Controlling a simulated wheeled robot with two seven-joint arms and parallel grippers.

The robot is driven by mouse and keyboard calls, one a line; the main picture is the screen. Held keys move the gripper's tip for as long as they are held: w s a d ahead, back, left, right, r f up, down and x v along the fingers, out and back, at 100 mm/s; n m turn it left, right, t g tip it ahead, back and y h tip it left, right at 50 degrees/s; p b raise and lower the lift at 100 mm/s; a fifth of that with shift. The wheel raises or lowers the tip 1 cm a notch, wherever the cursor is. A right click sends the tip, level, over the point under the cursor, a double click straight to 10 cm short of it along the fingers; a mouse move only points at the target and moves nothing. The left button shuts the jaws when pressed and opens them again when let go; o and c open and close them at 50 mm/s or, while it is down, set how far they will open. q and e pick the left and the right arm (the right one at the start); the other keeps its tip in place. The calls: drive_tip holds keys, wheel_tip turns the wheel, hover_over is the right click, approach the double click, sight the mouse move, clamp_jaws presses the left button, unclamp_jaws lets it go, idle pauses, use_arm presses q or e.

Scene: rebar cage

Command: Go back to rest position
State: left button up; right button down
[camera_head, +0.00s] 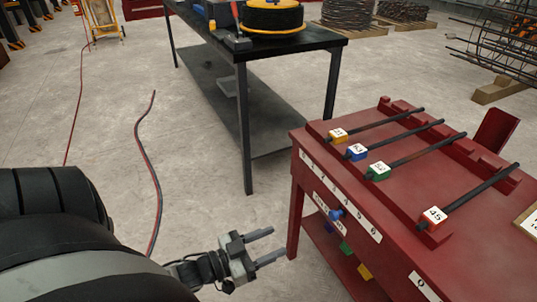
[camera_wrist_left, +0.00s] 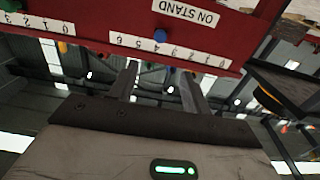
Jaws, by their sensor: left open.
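My left gripper (camera_head: 266,248) is open and empty, low in front of the red stand's left end. In the left wrist view its two fingers (camera_wrist_left: 158,88) are spread apart with nothing between them. The red stand (camera_head: 440,245) holds several dark rods with coloured, numbered end blocks: a yellow block (camera_head: 338,135), a blue block (camera_head: 356,152), a green block (camera_head: 378,171) and a red and white block marked 45 (camera_head: 433,217). The stand's edge with its number strip (camera_wrist_left: 165,46) shows upside down in the left wrist view. My right gripper is in neither view.
A black table (camera_head: 244,130) stands behind, with a black and yellow round item (camera_head: 272,17) on top. Cables (camera_head: 152,185) lie on the concrete floor. A blue knob (camera_head: 336,214) sits on the stand's front. Rebar bundles (camera_head: 347,12) lie at the back.

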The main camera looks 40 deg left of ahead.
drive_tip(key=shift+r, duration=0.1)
use_arm(q)
drive_tip(key=s+d+r+n+g+y+p, duration=0.1)
drive_tip(key=s+d+r+g+p, duration=0.1)
drive_tip(key=d, duration=0.5)
drive_tip(key=s+d+r+g+y+p, duration=0.1)
drive_tip(key=s+d+r+g+p, duration=0.1)
drive_tip(key=d, duration=0.6)
wheel_tip(320, 180, up, 2)
drive_tip(key=shift+d+r+n+g+y+p, duration=0.15)
drive_tip(key=shift+n+g+y+p, duration=0.25)
drive_tip(key=shift+g+p, duration=0.6)
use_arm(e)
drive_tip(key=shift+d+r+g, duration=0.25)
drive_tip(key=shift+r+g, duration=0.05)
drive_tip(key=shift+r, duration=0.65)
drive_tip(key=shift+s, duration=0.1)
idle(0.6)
